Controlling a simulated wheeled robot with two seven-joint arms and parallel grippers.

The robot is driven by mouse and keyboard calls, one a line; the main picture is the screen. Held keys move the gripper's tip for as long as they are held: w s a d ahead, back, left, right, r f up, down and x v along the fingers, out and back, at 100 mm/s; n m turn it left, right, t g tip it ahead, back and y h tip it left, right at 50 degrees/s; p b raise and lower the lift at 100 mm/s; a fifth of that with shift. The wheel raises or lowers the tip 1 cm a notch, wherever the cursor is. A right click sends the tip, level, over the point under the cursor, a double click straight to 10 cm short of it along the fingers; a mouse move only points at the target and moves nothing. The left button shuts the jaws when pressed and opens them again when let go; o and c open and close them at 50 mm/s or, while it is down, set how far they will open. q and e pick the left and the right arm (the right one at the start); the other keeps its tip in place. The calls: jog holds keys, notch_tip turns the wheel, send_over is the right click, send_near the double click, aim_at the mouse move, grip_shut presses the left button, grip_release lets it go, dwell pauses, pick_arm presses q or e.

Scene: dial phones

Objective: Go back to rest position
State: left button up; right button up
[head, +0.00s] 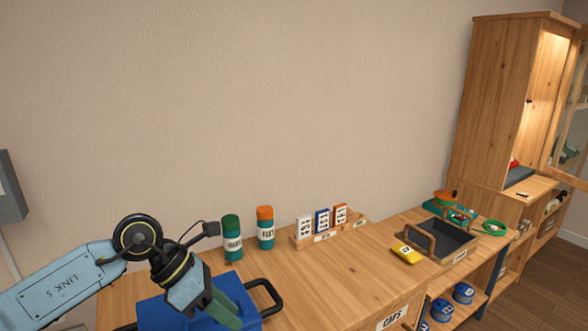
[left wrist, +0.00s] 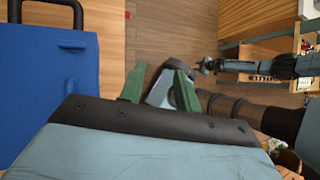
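My left gripper (head: 228,318) hangs low over the blue case (head: 160,312) on the wooden counter in the head view, pointing down and to the right. In the left wrist view its two green fingers (left wrist: 160,88) stand apart with nothing held between them. The blue case (left wrist: 45,95) lies to the left of the fingers in that view. Another dark and grey arm of mine, which looks like the right one, comes in from the right of the left wrist view. Its gripper is too small to read there, and it does not show in the head view.
A green-capped jar (head: 232,240) and an orange-capped jar (head: 265,229) stand behind the case. A card rack (head: 330,233), a yellow block (head: 408,254) and a dark-bottomed tray (head: 440,243) are farther right. A tall wooden cabinet (head: 497,100) stands at far right. The counter's middle is clear.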

pick_arm(q)
jog(key=s+d+r+n+t+h, duration=0.3)
jog(key=d+r+n+t+h, duration=0.3)
jog(key=d+r+n+h, duration=0.5)
jog(key=w+a+n+t+y, duration=0.4)
jog(key=a+n+t+y, duration=0.25)
jog(key=n+t, duration=0.75)
jog(key=s+a+f+n+g+y, duration=0.2)
jog(key=a+f+n+g+y, duration=0.1)
jog(key=a+f+n+y, duration=0.4)
jog(key=s+a+f+n+g+y, duration=0.2)
jog(key=a+f+n+y, duration=0.3)
jog(key=f+n, duration=0.35)
jog(key=s+a+f+n+g, duration=0.1)
jog(key=s+f+n+g, duration=0.2)
jog(key=s+f+g, duration=0.6)
jog(key=s+a+f+n+g, duration=0.1)
jog(key=s+f+n+g, duration=0.35)
jog(key=s, duration=0.75)
notch_tip(320, 180, down, 25)
jog(key=s+m, duration=0.1)
jog(key=m, duration=0.1)
jog(key=s+a+f, duration=0.3)
jog(key=s+f, duration=1.2)
jog(key=s, duration=0.2)
